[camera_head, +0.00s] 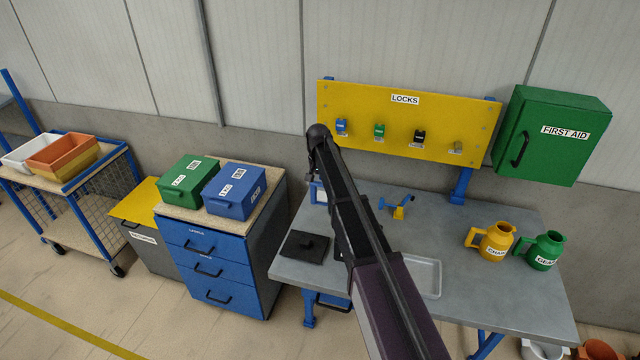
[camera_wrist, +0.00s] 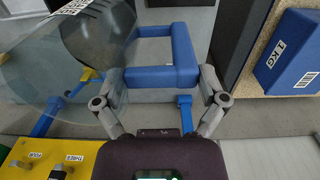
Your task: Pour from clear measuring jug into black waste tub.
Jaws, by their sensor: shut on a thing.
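The clear measuring jug (camera_wrist: 50,60) fills the upper left of the wrist view, its body see-through and grey. I cannot tell how much it holds. In the head view my arm hides the gripper and most of the jug; a small blue-edged part (camera_head: 317,192) shows left of the arm. A low black square thing (camera_head: 303,246) lies on the bench's left end. I cannot tell whether it is the waste tub.
The grey bench (camera_head: 520,290) carries a clear tray (camera_head: 428,278), a blue and yellow tool (camera_head: 399,207), and yellow (camera_head: 490,241) and green (camera_head: 543,250) jugs at right. A yellow lock board (camera_head: 405,125) stands behind. A blue drawer cabinet (camera_head: 207,270) is at left.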

